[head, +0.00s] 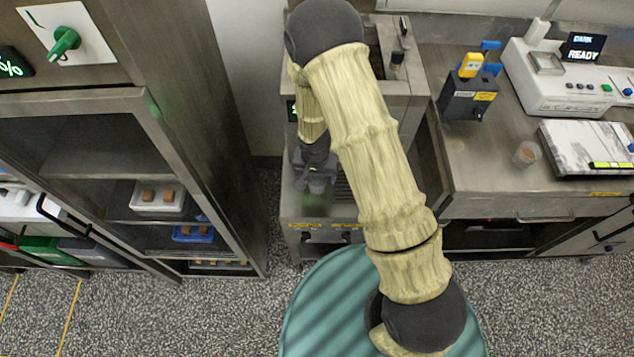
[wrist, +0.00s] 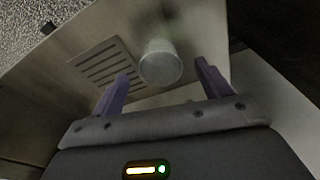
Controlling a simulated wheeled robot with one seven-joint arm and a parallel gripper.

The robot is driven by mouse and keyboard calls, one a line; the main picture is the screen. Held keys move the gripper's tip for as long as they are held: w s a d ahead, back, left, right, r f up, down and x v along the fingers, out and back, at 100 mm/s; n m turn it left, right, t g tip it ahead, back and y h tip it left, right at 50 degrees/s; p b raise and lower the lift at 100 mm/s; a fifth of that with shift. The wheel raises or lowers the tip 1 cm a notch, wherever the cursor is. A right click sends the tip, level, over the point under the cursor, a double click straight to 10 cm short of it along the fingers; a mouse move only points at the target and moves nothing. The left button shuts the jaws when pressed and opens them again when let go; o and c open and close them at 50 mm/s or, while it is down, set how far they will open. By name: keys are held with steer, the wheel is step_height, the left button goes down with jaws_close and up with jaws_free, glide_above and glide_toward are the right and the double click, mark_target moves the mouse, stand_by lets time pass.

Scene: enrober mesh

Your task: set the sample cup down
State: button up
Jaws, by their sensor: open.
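A translucent sample cup (wrist: 160,66) shows in the wrist view between and just beyond the two purple fingers of my gripper (wrist: 162,72). The fingers are spread, with a visible gap on each side of the cup. The cup is by a grey metal surface with a slotted vent (wrist: 103,63); whether it rests on it is hard to tell. In the head view my gripper (head: 316,178) hangs low at the front of the steel machine (head: 295,207), and the cup there is hidden. Another clear cup with brown contents (head: 527,153) stands on the right counter.
The right steel counter (head: 480,165) holds a dark box with a yellow top (head: 468,98), a white instrument reading READY (head: 570,85) and a white panel (head: 590,148). An open steel cabinet (head: 100,170) with trays stands left. A teal round surface (head: 325,310) is below my arm.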

mark_target(317, 185)
steer(key=shift+w+d+f+p, duration=0.15)
steer(key=shift+w+f, duration=0.1)
steer(key=shift+f, duration=0.8)
steer(key=shift+w+a+f+p, duration=0.1)
steer(key=shift+w+f+p, duration=0.1)
steer(key=shift+f, duration=0.85)
steer(key=c, duration=1.1)
steer(key=shift+s+r, duration=0.1)
steer(key=shift+r, duration=0.25)
step_height(317, 185, up, 9)
steer(key=shift+r+b, duration=0.2)
steer(key=shift+b, duration=0.15)
